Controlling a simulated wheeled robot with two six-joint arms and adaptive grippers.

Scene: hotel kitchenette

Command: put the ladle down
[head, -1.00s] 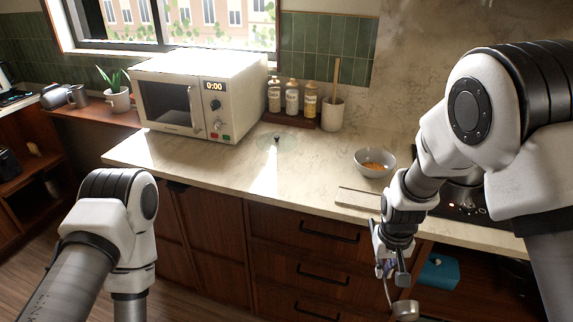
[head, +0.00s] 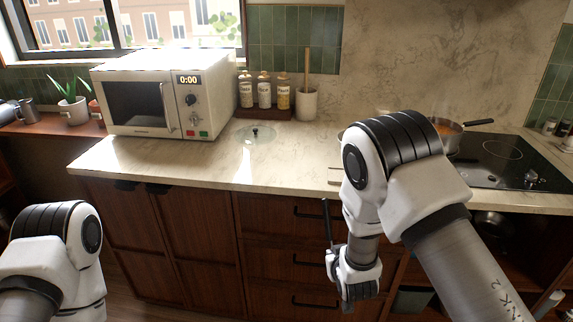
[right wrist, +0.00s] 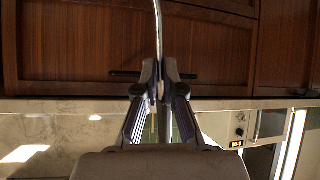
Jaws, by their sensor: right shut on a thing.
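My right gripper (head: 352,288) is in front of the drawers, below the counter's front edge. It is shut on the ladle. In the head view a thin dark upright piece (head: 328,222) beside my gripper looks like the ladle's handle end. In the right wrist view the ladle's thin metal shaft (right wrist: 158,35) runs out from between the closed fingers (right wrist: 159,88) and leaves the picture. The ladle's bowl is out of sight. My left gripper is outside the head view; only part of its arm shows at the lower left.
The pale counter (head: 215,163) has free room in front of the microwave (head: 150,95) and glass lid (head: 257,136). Jars (head: 265,92) and a utensil crock (head: 306,103) stand behind. My right arm hides the counter's right part.

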